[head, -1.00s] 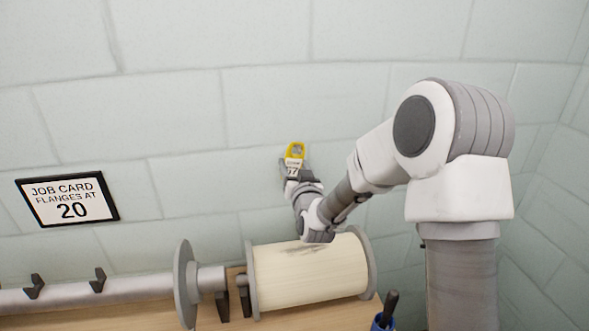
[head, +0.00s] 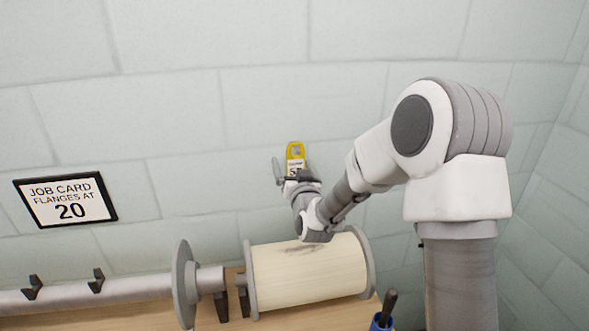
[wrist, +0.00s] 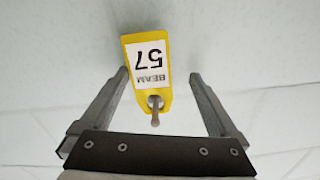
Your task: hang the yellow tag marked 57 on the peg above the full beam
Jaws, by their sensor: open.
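The yellow tag (wrist: 133,45), with a white label reading BEAM 57, appears upside down in the wrist view. A grey peg (wrist: 155,115) shows at its hole, and the tag appears to hang on it against the wall. The tag (head: 295,150) is above the full beam (head: 310,275), a roll wound with cream yarn, in the head view. My gripper (wrist: 160,75) is open, with one finger on each side of the tag and a gap to both. In the head view, my gripper (head: 293,175) partly hides the tag's lower part.
A framed job card (head: 66,200) reading FLANGES AT 20 hangs on the wall at left. A bare grey bar with hooks (head: 100,288) lies left of the full beam. A blue cup with a dark handle (head: 383,318) stands at the front.

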